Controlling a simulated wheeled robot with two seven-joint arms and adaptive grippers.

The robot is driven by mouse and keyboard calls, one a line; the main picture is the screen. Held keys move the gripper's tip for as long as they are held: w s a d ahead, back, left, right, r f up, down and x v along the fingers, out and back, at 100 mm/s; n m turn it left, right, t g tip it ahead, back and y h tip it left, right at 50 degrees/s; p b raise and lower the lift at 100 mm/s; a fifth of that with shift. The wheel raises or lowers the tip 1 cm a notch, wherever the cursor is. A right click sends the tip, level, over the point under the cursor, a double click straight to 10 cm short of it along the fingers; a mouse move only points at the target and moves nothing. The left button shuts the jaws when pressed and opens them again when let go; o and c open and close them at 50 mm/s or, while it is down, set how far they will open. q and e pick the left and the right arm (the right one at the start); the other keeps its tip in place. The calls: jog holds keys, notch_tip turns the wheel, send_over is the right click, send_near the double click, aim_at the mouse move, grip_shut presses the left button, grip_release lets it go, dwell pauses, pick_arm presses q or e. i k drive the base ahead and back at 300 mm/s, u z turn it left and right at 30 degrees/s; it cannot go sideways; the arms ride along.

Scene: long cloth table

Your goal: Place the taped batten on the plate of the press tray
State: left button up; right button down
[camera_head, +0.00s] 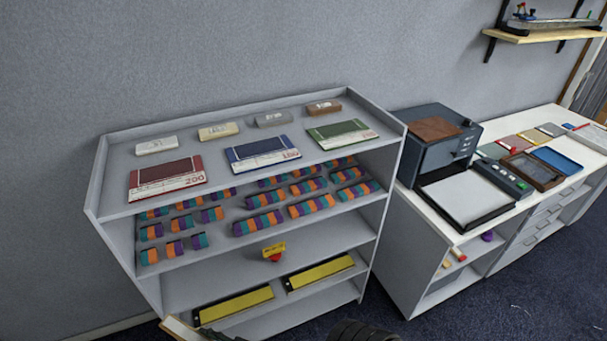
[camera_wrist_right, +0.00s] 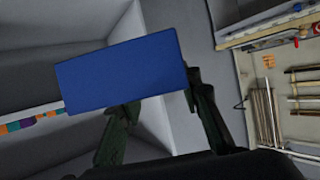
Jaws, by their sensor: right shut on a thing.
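In the right wrist view my right gripper (camera_wrist_right: 160,92) is shut on a blue-faced block (camera_wrist_right: 118,72), held off any surface. The face towards the camera is plain blue; I cannot tell whether this is the taped batten, and no tape shows. The press (camera_head: 437,140), a dark grey box, stands on the white bench in the head view. Its black-rimmed press tray (camera_head: 432,201) sticks out in front, with a bare pale grey plate (camera_head: 468,197) on it. My left gripper is not clearly in view.
A grey shelf unit (camera_head: 375,205) holds several striped purple, orange and teal pieces (camera_head: 265,222), with booklets and small blocks on top. Yellow-and-black strips (camera_head: 320,273) lie on its lowest shelf. A brown-framed tray (camera_head: 533,170) and coloured panels lie right of the press tray.

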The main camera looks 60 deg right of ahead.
aim_at(467, 195)
jog(key=z, duration=2.7)
jog(key=i, duration=1.65)
jog(key=u, duration=0.05)
